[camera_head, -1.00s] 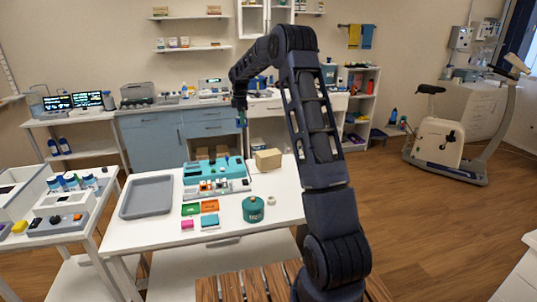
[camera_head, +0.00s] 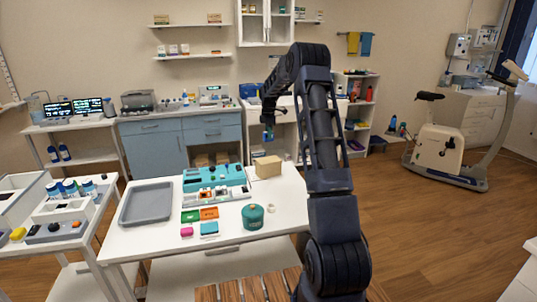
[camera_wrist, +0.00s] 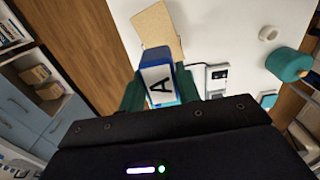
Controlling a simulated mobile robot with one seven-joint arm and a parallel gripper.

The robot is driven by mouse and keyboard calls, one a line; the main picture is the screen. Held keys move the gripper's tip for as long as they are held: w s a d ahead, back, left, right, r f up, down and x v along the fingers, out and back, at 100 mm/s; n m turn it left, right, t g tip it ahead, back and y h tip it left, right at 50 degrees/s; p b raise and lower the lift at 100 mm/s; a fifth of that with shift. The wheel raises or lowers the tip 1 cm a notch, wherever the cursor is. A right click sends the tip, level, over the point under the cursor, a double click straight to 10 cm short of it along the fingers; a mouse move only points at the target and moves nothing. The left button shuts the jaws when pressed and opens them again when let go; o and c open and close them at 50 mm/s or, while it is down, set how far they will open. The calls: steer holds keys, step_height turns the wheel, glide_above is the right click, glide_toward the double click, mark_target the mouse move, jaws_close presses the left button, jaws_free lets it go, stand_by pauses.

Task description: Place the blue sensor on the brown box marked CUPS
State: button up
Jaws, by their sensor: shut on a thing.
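My gripper (camera_head: 268,134) is shut on the blue sensor, held in the air behind and above the white table's back edge. In the wrist view the blue sensor (camera_wrist: 158,84) shows a white face with a black "A" between my green fingers. A plain tan-brown box (camera_head: 268,166) sits at the table's back right corner, below my gripper in the head view. In the wrist view the box (camera_wrist: 158,28) lies just beyond the sensor, apart from it as far as I can tell. No CUPS marking is readable on it.
The white table (camera_head: 150,238) also holds a grey tray (camera_head: 147,203), a teal device (camera_head: 213,177), a teal canister (camera_head: 253,214), a white ring (camera_head: 271,208) and several small coloured blocks. More brown boxes (camera_wrist: 38,75) stand on a low shelf behind.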

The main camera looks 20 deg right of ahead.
step_height(320, 180, down, 11)
steer(key=shift+f, duration=0.15)
stand_by(0.4)
steer(key=o, duration=1)
